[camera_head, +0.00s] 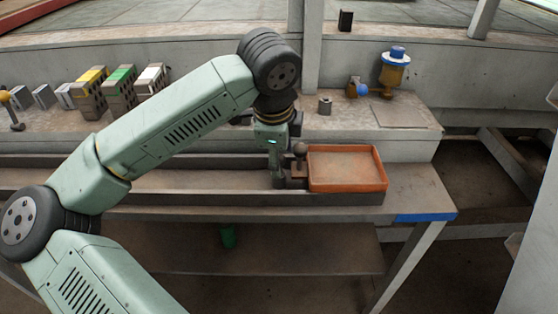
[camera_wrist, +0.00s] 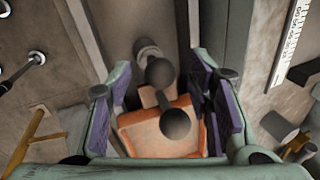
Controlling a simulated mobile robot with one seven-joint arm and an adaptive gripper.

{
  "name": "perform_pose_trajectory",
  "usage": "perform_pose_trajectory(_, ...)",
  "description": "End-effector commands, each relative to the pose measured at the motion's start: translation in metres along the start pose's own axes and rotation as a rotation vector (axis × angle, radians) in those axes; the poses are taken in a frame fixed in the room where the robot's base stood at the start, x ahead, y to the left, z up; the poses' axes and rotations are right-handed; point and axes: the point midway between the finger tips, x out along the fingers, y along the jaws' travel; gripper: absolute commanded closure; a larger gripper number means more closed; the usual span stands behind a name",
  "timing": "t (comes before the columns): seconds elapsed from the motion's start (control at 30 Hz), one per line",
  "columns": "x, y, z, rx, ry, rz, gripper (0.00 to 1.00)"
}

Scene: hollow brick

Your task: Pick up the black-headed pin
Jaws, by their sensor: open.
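The black-headed pin (camera_head: 300,149) stands by the left end of the orange tray, its round dark head up. In the wrist view a dark ball (camera_wrist: 175,123) shows between my fingers, with a second dark rounded part (camera_wrist: 160,72) just above it. I take these as the pin seen from close above. My gripper (camera_head: 282,180) points down just left of the pin in the head view. In the wrist view my gripper (camera_wrist: 163,98) is open, with purple pads on both sides of the pin and gaps visible. Its lower shaft is partly hidden.
The orange tray (camera_head: 346,187) lies to the right, empty. A raised ledge behind holds a small grey cylinder (camera_head: 325,105), a blue-headed piece (camera_head: 358,89) and a yellow, blue-topped piece (camera_head: 395,70). Several blocks (camera_head: 120,90) stand at the left.

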Motion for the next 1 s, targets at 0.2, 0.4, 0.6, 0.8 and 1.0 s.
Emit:
perform_pose_trajectory(0.2,0.015,0.0,-0.001,0.002,0.0,-0.001,0.53)
perform_pose_trajectory(0.4,0.015,0.0,-0.001,0.002,0.0,-0.001,0.55)
perform_pose_trajectory(0.6,0.015,0.0,-0.001,0.001,0.0,-0.001,0.68)
perform_pose_trajectory(0.8,0.015,0.0,-0.001,0.001,0.0,-0.001,0.82)
perform_pose_trajectory(1.0,0.015,0.0,-0.001,0.001,0.0,-0.001,0.95)
